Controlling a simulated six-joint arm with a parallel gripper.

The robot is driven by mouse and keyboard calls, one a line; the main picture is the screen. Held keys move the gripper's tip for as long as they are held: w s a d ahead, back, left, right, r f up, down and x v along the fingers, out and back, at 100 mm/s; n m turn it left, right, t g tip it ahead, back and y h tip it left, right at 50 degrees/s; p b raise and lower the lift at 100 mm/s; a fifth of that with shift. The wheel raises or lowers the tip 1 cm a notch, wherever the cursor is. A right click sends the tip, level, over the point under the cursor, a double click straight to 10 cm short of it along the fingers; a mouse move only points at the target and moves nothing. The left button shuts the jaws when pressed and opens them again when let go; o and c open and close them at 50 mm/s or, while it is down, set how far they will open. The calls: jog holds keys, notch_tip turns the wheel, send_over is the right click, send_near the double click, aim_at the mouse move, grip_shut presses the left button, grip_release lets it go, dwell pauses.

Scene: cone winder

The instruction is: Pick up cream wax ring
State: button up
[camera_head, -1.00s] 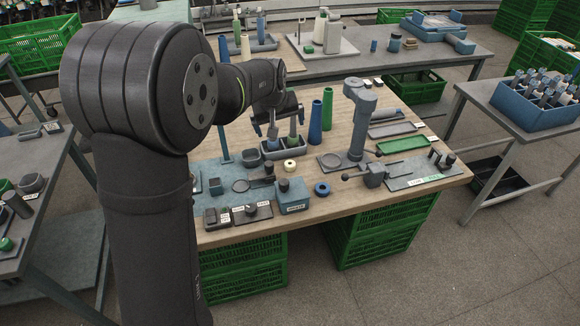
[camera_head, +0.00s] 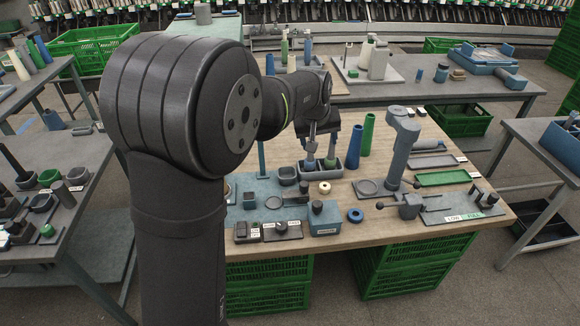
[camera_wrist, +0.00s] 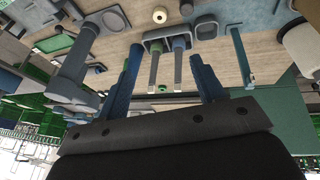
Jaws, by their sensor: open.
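The cream wax ring (camera_head: 324,187) lies flat on the wooden bench, just in front of a grey tray holding upright bobbins. In the wrist view the cream ring (camera_wrist: 159,15) shows small near the top edge, clear of the fingers. My gripper (camera_head: 322,147) is above and behind the ring, over the tray. In the wrist view my gripper (camera_wrist: 166,58) is open, its two blue fingers apart, with the bobbins of the tray seen between them. Nothing is held.
The grey tray (camera_head: 345,172) stands behind the ring. A blue ring (camera_head: 355,215) and a blue box (camera_head: 324,217) lie in front.

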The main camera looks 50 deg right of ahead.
jog(key=w+d+f+m+g, duration=0.1)
jog(key=w+d+f+m, duration=0.15)
jog(key=f+m, duration=0.3)
jog(key=w+d+f+m, duration=0.1)
jog(key=d+f+m, duration=0.3)
jog(key=f, duration=0.3)
send_over(325, 186)
jog(key=a, duration=0.2)
jog(key=shift+n, duration=0.25)
notch_tip(325, 186, down, 11)
jog(key=shift+w+f, duration=0.1)
jog(key=shift+w, duration=0.05)
jog(key=shift+x, duration=2.6)
jog(key=shift+a+f, duration=0.1)
jog(key=shift+a, duration=0.05)
jog(key=c, duration=1.1)
jog(key=shift+o, duration=0.2)
